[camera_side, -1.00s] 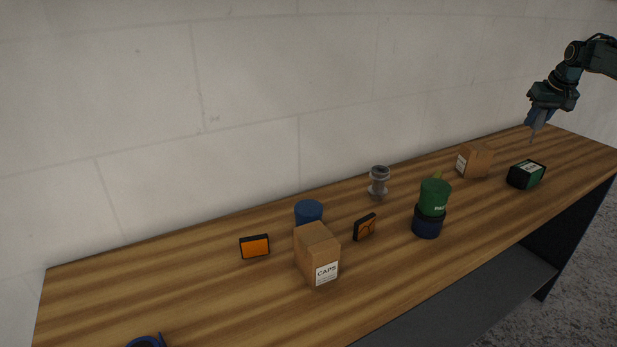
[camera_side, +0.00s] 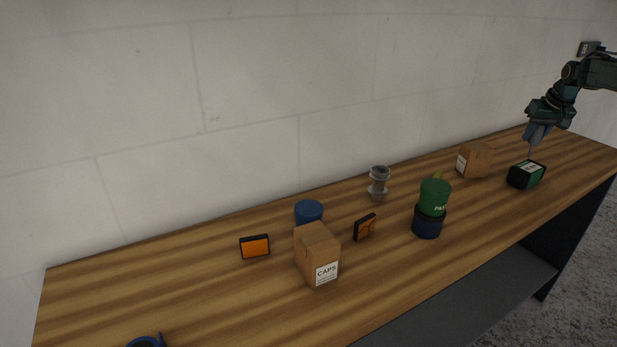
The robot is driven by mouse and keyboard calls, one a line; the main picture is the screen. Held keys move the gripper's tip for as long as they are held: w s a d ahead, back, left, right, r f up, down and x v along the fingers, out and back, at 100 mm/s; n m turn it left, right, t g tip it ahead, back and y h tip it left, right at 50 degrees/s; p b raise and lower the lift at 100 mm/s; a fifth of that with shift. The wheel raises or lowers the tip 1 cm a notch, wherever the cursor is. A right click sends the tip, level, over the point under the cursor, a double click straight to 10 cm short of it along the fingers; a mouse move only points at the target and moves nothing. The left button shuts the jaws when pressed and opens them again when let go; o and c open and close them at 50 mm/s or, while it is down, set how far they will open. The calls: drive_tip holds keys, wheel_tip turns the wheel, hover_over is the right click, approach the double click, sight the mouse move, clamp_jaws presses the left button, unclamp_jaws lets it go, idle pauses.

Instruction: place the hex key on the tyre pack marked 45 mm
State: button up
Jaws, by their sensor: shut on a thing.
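My gripper (camera_side: 533,142) is at the far right, pointing down, shut on the thin grey hex key (camera_side: 530,152). The hex key hangs below the fingers, its lower end at or just above the top of a dark green and black pack (camera_side: 526,176). I cannot tell whether they touch. The pack has a white label on top, too small to read here, so I cannot confirm the 45 mm mark.
A cardboard box (camera_side: 475,160) stands just left of the pack. Further left are a green tub (camera_side: 434,197) on a dark blue tin (camera_side: 427,223), a grey metal part (camera_side: 378,183), orange-faced blocks (camera_side: 254,246), a CAPS box (camera_side: 317,255) and a blue cylinder (camera_side: 308,211).

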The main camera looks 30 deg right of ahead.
sight(531, 144)
drive_tip(key=shift+f, duration=1.75)
drive_tip(key=shift+f, duration=0.15)
drive_tip(key=o, duration=1)
drive_tip(key=v, duration=1.2)
